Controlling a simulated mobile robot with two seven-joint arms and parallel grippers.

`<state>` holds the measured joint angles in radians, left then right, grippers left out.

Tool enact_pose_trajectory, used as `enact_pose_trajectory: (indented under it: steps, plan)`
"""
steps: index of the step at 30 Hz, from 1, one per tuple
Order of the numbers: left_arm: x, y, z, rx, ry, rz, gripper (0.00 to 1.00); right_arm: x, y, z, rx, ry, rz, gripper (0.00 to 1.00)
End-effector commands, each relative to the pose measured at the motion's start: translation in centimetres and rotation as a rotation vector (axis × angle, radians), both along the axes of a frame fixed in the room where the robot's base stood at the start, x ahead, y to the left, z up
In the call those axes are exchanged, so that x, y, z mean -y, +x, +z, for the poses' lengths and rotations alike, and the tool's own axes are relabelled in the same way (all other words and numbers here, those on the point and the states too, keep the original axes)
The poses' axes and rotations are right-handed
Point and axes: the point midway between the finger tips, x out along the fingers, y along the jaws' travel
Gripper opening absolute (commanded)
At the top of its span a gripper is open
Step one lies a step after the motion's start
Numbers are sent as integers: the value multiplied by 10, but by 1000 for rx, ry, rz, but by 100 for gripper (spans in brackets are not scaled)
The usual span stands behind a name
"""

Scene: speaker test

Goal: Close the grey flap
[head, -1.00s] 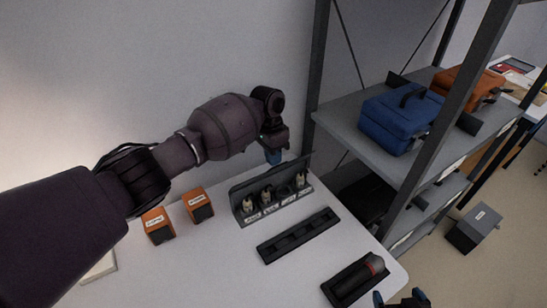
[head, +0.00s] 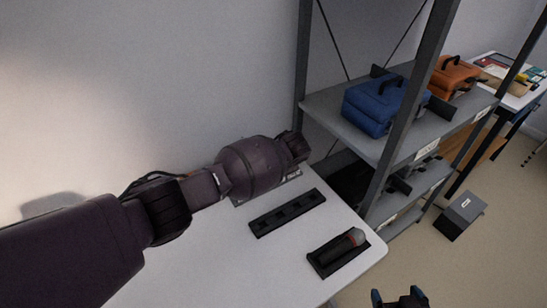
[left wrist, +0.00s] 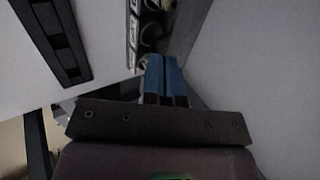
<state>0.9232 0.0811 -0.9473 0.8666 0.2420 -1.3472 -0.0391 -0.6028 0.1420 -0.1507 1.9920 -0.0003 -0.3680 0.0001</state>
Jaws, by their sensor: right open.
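The grey flap (left wrist: 187,30) shows in the left wrist view as a dark grey strip along the labelled case (left wrist: 133,35) with several round pieces in it. In the head view my left arm covers the flap and nearly all of the case, so I cannot tell the flap's angle. My left gripper (left wrist: 162,72) has its blue fingers together with nothing seen between them. Its tips are close to the end of the case and the flap; contact cannot be told. My right gripper (head: 398,296) is open and empty, at the bottom edge, off the table's front.
A black slotted tray (head: 288,213) and a dark holder with a cylinder (head: 338,256) stand on the white table (head: 215,270). A grey shelf rack (head: 405,110) with a blue case (head: 375,107) and an orange case (head: 452,76) stands beyond the table.

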Motion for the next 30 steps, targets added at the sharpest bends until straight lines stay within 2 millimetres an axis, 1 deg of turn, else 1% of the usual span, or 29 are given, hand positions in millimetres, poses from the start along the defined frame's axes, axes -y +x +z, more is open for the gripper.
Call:
enact_pose_trajectory:
  steps: [1,3,8,12,19,30]
  plan:
    - [1,-1,-6,31,23,-1,0,0,0,-2,0,0,0,89]
    - [1,-2,-13,76,52,0,0,0,0,-3,-1,0,0,89]
    - [3,-5,-24,162,110,0,0,0,0,-7,-2,0,0,89]
    - [3,-6,-30,160,106,2,0,0,0,-9,-2,0,0,89]
    - [4,-7,-36,160,107,0,0,0,2,-11,-1,0,1,89]
    - [4,-7,-38,156,106,1,0,0,1,-11,-2,0,1,89]
